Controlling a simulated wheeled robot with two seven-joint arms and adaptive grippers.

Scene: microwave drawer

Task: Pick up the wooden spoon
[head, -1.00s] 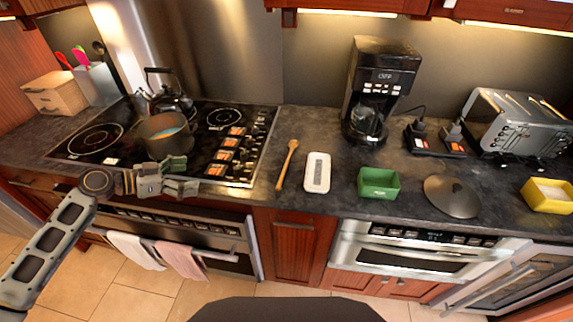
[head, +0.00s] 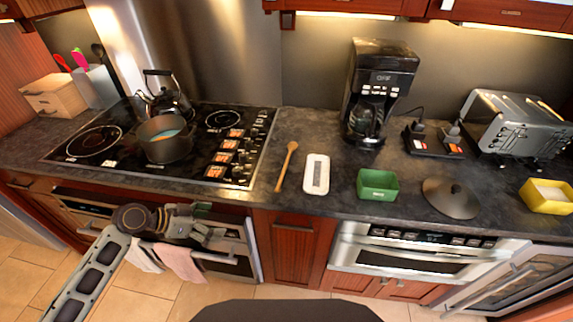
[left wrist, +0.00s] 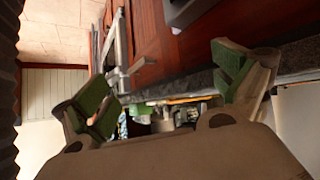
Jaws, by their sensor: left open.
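The wooden spoon (head: 287,166) lies on the dark counter, right of the cooktop and left of a white rectangular item. Its handle points toward the counter's front edge. My left gripper (head: 205,223) is in front of the oven, below the counter's front edge and to the left of the spoon. In the left wrist view my left gripper (left wrist: 163,95) is open, with its green pads wide apart and nothing between them. I cannot tell the spoon for certain in that view. My right gripper is not in view.
A pot (head: 165,138) and a kettle (head: 166,97) stand on the cooktop (head: 100,158). The white rectangular item (head: 316,174) lies just right of the spoon, then a green box (head: 378,184) and a round lid (head: 451,198). Towels (head: 180,262) hang on the oven handle.

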